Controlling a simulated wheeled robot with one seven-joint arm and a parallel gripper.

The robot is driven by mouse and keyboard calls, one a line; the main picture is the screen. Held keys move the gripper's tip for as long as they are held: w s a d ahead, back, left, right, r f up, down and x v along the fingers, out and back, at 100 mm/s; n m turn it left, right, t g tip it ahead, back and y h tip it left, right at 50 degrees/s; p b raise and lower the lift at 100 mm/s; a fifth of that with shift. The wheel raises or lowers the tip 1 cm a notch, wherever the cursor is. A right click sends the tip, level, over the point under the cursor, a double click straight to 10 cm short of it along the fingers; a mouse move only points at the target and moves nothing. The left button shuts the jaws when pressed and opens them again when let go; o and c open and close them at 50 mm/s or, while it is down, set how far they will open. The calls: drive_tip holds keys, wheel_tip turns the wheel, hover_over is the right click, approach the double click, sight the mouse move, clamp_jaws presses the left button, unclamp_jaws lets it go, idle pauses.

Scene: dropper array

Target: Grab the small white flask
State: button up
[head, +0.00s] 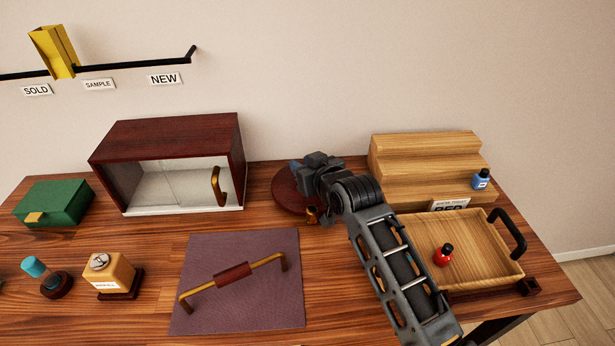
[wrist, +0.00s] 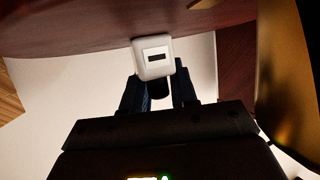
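The small white flask (wrist: 153,52) shows in the wrist view as a squarish white body with a label bearing a dark bar. Its dark cap (wrist: 158,89) lies between the two fingers of my gripper (wrist: 161,80). The fingers flank the cap closely; whether they press on it I cannot tell. The flask's base end is at or near a dark red wooden surface (wrist: 80,25). In the head view my gripper (head: 298,168) is over the round dark red stand (head: 284,196) at the table's back. The flask is hidden there behind my arm.
A glass-fronted cabinet (head: 170,130) stands left of my gripper, and wooden steps (head: 415,152) with a blue bottle (head: 481,180) stand right. A wooden tray (head: 485,262) holds a red bottle (head: 444,255). A purple mat (head: 210,255) bears a brass handle (head: 233,274).

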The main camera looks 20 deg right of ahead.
drive_tip(key=shift+f, duration=0.15)
clamp_jaws()
